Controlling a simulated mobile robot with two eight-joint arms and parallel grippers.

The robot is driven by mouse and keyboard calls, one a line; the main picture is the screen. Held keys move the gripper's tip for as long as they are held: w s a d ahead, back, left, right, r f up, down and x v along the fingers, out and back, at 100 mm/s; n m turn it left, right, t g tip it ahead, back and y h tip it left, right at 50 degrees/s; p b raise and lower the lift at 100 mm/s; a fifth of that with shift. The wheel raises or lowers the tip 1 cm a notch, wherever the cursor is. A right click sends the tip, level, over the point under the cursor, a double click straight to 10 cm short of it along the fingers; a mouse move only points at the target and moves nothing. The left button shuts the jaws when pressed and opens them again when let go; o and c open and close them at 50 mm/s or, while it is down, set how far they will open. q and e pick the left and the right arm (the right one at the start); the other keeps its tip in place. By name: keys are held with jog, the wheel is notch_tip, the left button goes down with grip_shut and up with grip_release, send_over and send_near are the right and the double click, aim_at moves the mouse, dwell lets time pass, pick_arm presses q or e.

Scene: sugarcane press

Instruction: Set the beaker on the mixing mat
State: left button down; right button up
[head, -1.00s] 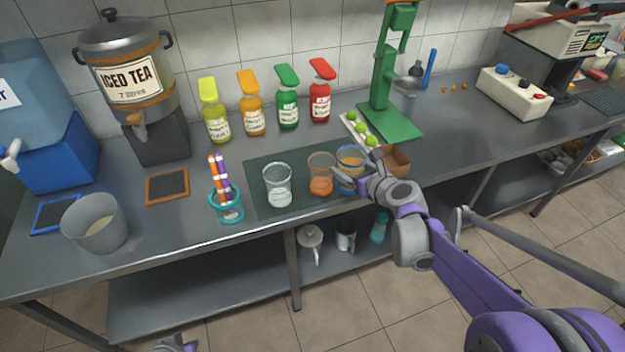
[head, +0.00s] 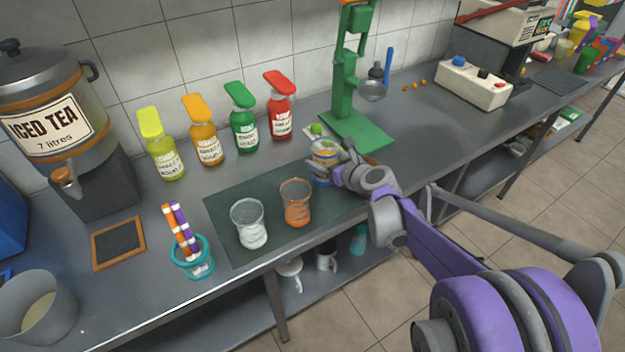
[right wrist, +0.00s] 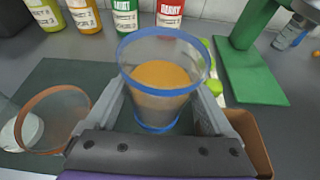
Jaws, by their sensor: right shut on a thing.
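A clear beaker with a blue rim (head: 322,146) and orange contents is in my right gripper (head: 340,172). The right wrist view shows this beaker (right wrist: 160,85) upright between the two fingers (right wrist: 172,122). It is at the right end of the dark green mat (head: 232,222); I cannot tell its exact height above the surface. An orange-rimmed beaker (head: 296,204) and a clear, pale-rimmed beaker (head: 249,224) stand on the mat to its left. My left gripper is out of view.
Syrup bottles (head: 207,146) line the wall behind the mat. A green press (head: 350,110) stands behind the held beaker. A teal cup with striped sticks (head: 194,262) is left of the mat. A brown box (right wrist: 252,142) is close beside the right finger.

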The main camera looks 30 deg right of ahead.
jog(key=shift+f+b, duration=0.4)
jog(key=shift+f, duration=2.5)
jog(key=shift+f, duration=0.15)
jog(key=o, duration=1.4)
jog(key=shift+o, duration=0.2)
